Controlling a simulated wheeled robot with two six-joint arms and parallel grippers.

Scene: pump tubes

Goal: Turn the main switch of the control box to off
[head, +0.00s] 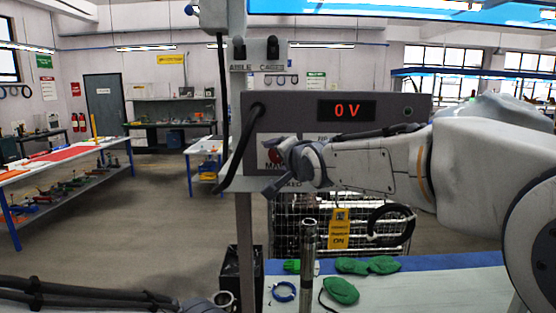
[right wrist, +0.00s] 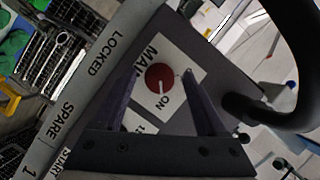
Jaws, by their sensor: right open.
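The control box (head: 380,108) is a grey box on a post, with a lit red "0 V" display. Its main switch (right wrist: 159,77) is a round red knob on a white plate lettered "MAIN" and "ON". The knob's white mark points towards "ON". In the head view, the switch (head: 272,155) is partly hidden by my right gripper (head: 276,168). The gripper is at the box front, open, and it also shows in the right wrist view (right wrist: 161,80). Its two fingers stand either side of the knob; I cannot tell whether they touch it. My left gripper is not in view.
A black cable (head: 225,130) loops beside the box. Below are a wire basket (head: 290,235) with a yellow tag (head: 339,228), and a bench (head: 430,290) holding green gloves (head: 342,291), a blue ring (head: 283,292) and an upright metal tube (head: 307,260).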

